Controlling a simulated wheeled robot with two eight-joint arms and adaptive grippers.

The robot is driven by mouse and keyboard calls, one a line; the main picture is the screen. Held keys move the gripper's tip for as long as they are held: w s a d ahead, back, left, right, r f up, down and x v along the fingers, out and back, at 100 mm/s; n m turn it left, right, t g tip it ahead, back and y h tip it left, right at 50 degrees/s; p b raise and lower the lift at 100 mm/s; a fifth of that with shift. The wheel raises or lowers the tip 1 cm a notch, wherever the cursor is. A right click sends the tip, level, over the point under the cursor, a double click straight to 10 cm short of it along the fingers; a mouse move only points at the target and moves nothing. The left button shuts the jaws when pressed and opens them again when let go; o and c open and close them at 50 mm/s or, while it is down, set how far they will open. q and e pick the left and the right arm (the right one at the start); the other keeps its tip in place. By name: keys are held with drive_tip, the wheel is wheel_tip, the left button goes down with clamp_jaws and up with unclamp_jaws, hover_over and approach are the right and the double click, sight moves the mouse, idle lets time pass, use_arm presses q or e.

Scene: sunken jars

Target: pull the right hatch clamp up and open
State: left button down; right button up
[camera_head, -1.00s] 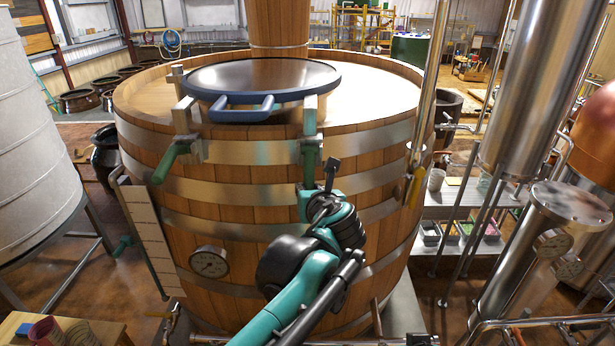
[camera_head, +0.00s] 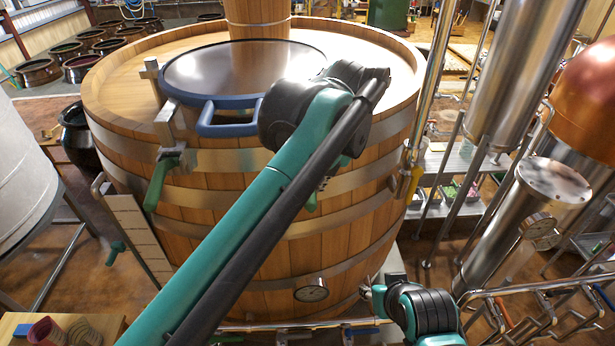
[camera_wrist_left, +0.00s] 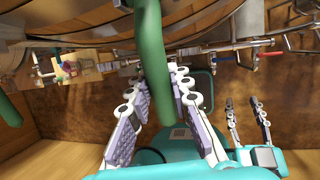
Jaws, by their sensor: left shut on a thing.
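The dark round hatch (camera_head: 235,65) with its blue handle (camera_head: 222,128) lies on top of the wooden vat (camera_head: 130,80). The right clamp is mostly hidden behind my left arm in the head view; only a bit of its green handle (camera_head: 312,202) shows below the arm. In the left wrist view that green handle (camera_wrist_left: 152,65) runs between the fingers of my left gripper (camera_wrist_left: 160,115), which is shut on it. How far the clamp is raised cannot be told. My right gripper (camera_wrist_left: 248,122) is open and empty, low in front of the vat.
The left clamp's green handle (camera_head: 160,182) hangs down at the vat's front left. Steel pipes and a column (camera_head: 550,190) stand at the right, a pale tank (camera_head: 25,190) at the left.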

use_arm(q)
drive_tip(key=shift+w+r+g, duration=0.15)
drive_tip(key=shift+r+g, duration=0.55)
drive_tip(key=shift+g, duration=0.1)
drive_tip(key=c, duration=1.3)
unclamp_jaws()
drive_tip(key=shift+c, duration=0.2)
drive_tip(key=v, duration=1.2)
drive_tip(key=shift+w, duration=0.15)
